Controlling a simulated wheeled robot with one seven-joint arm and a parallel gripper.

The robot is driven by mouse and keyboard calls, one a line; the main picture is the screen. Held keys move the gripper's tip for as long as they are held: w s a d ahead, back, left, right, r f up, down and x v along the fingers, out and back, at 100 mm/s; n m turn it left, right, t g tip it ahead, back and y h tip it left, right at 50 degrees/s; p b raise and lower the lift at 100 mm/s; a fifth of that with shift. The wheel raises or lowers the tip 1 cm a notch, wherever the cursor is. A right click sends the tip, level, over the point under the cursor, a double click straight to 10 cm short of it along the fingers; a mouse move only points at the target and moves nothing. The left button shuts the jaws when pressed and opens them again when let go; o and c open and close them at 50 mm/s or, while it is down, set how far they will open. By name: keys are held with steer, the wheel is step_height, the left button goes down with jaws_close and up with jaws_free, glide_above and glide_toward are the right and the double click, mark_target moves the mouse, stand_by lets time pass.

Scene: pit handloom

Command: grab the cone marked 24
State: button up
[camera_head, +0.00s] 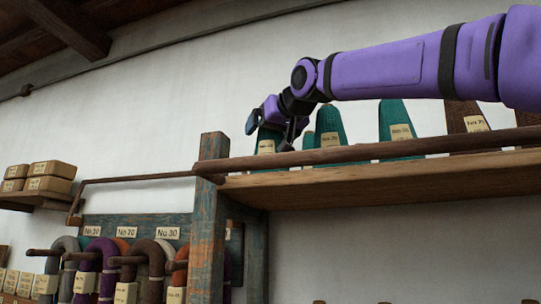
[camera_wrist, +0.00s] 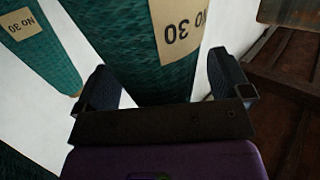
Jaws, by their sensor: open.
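My gripper (camera_head: 272,126) is open at the left end of the high shelf, around or just in front of a teal yarn cone (camera_head: 266,141). In the wrist view my gripper's two fingers (camera_wrist: 165,82) stand on either side of a teal cone (camera_wrist: 145,55), with gaps showing. Its label reads No 30, upside down. Another teal cone marked No 30 (camera_wrist: 42,50) is at the upper left there. On the shelf, more teal cones (camera_head: 330,124) (camera_head: 398,122) and a brown cone (camera_head: 465,115) stand to the right. Their labels are too small to read surely; no 24 is clear.
A wooden rail (camera_head: 400,149) runs along the front of the shelf (camera_head: 400,177), before the cone bases. A post (camera_head: 207,230) stands at its left end. Yarn hanks (camera_head: 108,260) hang on pegs below left. Boxes (camera_head: 50,177) sit on a small shelf at far left.

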steer(key=shift+c, duration=0.4)
steer(key=c, duration=1.3)
